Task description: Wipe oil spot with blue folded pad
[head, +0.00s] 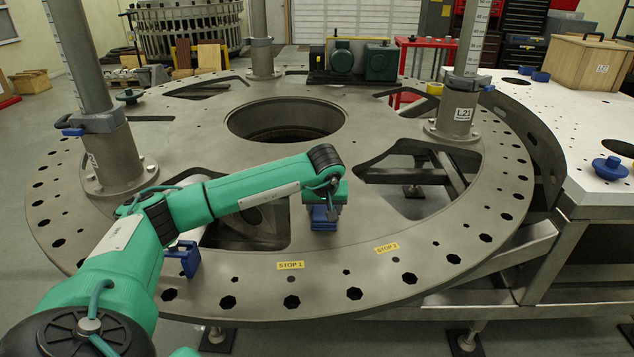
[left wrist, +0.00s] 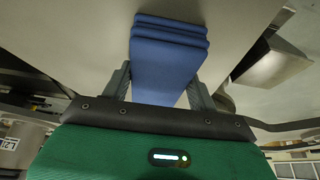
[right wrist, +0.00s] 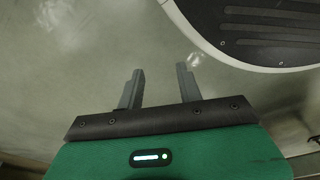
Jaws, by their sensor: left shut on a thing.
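The blue folded pad (head: 323,218) is at the front part of the grey turret plate (head: 364,230), behind the STOP 1 label. In the left wrist view the pad (left wrist: 168,65) shows as stacked blue layers between the two fingers. My left gripper (head: 325,203) is shut on it and points down at the plate. I cannot tell whether the pad touches the plate. I cannot make out the oil spot; the pad or arm may hide it. My right gripper (right wrist: 160,75) is open and empty over the floor, and it is out of the head view.
Upright columns (head: 107,150) stand on the plate at left, back and right. Large cutouts and a central hole (head: 286,118) open through it. A green motor unit (head: 355,62) sits at the back. A white table (head: 590,130) with a wooden crate (head: 590,65) adjoins at right.

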